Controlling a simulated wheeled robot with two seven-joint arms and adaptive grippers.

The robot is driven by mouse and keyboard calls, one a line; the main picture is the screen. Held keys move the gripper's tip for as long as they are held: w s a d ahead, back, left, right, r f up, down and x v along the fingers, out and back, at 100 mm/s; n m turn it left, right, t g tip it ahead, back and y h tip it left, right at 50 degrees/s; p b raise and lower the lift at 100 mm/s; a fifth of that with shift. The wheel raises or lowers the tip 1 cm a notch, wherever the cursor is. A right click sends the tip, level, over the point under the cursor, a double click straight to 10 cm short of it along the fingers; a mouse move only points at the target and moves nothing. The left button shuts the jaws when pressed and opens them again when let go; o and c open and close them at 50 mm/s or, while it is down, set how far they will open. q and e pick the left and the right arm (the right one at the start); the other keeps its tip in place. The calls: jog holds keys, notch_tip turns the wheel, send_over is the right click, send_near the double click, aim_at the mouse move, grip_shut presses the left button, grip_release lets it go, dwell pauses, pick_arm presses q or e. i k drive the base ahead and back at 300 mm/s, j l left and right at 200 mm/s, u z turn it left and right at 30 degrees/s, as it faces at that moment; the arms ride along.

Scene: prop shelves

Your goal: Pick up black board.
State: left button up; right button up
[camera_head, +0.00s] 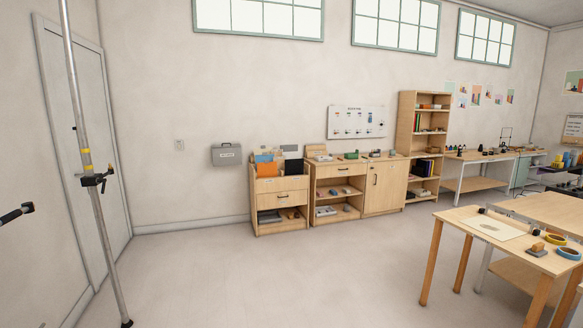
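A black board (293,168) stands upright at the right end of an open-topped wooden board bin (281,198) against the back wall. It is partly hidden by the bin's front, and a pale board (290,149) shows behind it. Orange and blue boards stand to its left in the same bin. Neither of my grippers can be made out, and nothing is seen touching the black board. A dark-tipped rod (16,213) enters at the left edge; I cannot tell what it belongs to.
A metal pole (92,170) with a clamp stands at left. Low cabinets (384,186) and a tall shelf (428,104) continue right of the bin. A wooden table (555,212) with tape rolls fills the right foreground. The floor (260,275) before the bin is clear.

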aim_at(293, 166)
jog(key=z, duration=0.15)
jog(key=i, duration=4.9)
